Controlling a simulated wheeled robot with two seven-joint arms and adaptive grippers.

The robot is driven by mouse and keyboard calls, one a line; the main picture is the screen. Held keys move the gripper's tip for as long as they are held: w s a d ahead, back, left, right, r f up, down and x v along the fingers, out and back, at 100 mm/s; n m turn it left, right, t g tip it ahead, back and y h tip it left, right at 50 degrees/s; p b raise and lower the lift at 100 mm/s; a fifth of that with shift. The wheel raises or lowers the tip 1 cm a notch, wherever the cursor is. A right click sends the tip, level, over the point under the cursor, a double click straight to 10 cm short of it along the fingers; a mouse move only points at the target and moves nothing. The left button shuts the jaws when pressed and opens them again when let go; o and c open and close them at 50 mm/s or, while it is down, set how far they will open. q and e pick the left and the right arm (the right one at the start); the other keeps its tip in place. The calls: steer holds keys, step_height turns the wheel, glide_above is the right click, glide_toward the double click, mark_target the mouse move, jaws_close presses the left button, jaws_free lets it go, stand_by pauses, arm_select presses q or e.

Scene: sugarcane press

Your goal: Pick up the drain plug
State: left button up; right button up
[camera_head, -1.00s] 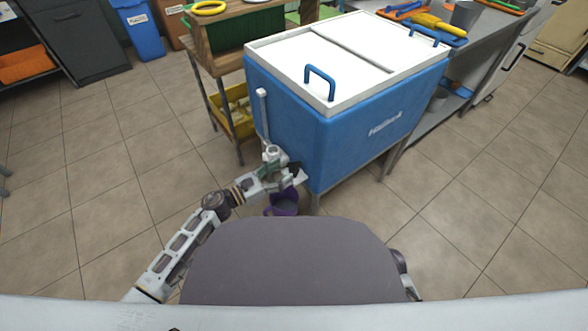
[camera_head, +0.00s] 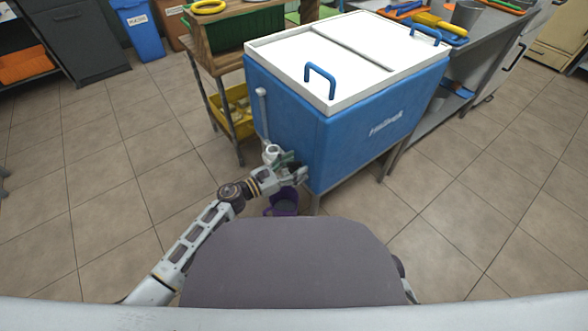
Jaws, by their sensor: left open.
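A large blue cooler (camera_head: 350,150) with a white two-part lid (camera_head: 345,55) stands on a metal frame in the centre. A white drain pipe (camera_head: 262,115) runs down its left side to a white fitting (camera_head: 271,152) near the lower corner. I cannot make out the drain plug clearly; my gripper covers that area. My left gripper (camera_head: 297,172) is open at the cooler's lower front-left corner, just right of the fitting. I cannot tell whether it touches anything. My right gripper is not in view.
A purple bucket (camera_head: 283,203) stands on the floor below my left gripper. A wooden shelf with a yellow bin (camera_head: 235,112) is left of the cooler. A metal counter (camera_head: 468,62) stands to the right. The tiled floor (camera_head: 110,180) at left is clear.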

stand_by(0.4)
arm_select(q)
steer(key=c, duration=1.2)
steer(key=shift+r, duration=0.1)
